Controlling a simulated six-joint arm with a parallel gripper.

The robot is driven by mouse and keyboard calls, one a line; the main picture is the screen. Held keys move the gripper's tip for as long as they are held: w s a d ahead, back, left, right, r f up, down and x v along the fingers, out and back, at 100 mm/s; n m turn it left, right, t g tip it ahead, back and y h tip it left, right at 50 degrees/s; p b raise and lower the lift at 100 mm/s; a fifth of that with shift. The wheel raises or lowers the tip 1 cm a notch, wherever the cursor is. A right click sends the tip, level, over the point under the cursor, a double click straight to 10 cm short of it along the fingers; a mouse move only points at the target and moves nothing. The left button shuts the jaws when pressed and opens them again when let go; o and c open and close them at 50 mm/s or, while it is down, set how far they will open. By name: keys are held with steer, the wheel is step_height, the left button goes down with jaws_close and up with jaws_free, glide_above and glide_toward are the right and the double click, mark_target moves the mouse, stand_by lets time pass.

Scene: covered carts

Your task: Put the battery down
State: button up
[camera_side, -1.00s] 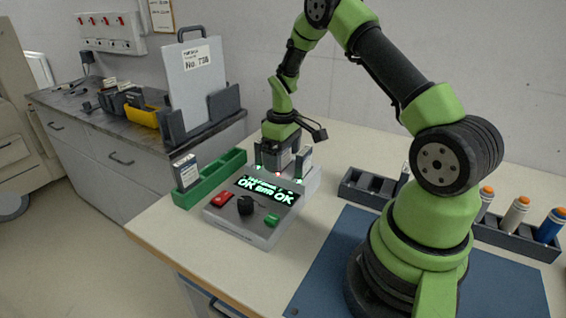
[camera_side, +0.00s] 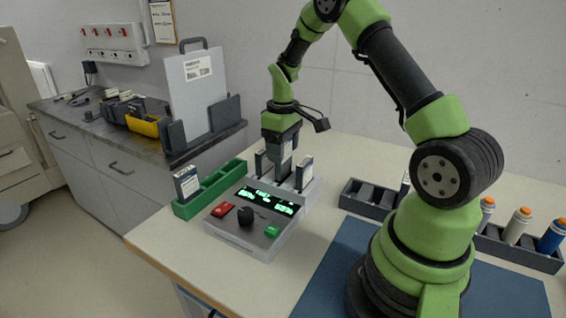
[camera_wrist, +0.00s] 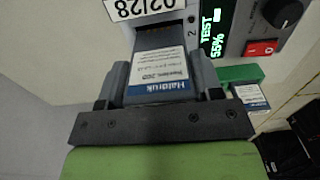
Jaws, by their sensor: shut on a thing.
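My gripper (camera_side: 284,150) is shut on a grey battery with a white and blue label, and holds it upright at the middle bay of the tester (camera_side: 250,240). The battery shows between the fingers in the wrist view (camera_wrist: 160,72). I cannot tell whether its lower end is in the bay or just above it. One battery (camera_side: 261,163) stands to its left and another (camera_side: 304,174) to its right in the tester's back. The tester's display (camera_side: 266,200) is lit green; the wrist view shows "TEST 55%".
A green tray (camera_side: 222,184) at the left holds one battery (camera_side: 187,182) at its near end, with empty room behind. A dark rack (camera_side: 369,198) stands right of the tester. Bottles with orange caps (camera_side: 521,224) stand at the far right.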

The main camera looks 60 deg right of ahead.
step_height(320, 180, up, 10)
steer(key=shift+r, duration=0.1)
steer(key=s+d, duration=0.3)
steer(key=s, duration=0.5)
steer(key=s+d, duration=0.3)
steer(key=s, duration=0.5)
steer(key=shift+d+f, duration=0.15)
steer(key=shift+f, duration=7.65)
steer(key=shift+f, duration=0.1)
steer(key=o, duration=1)
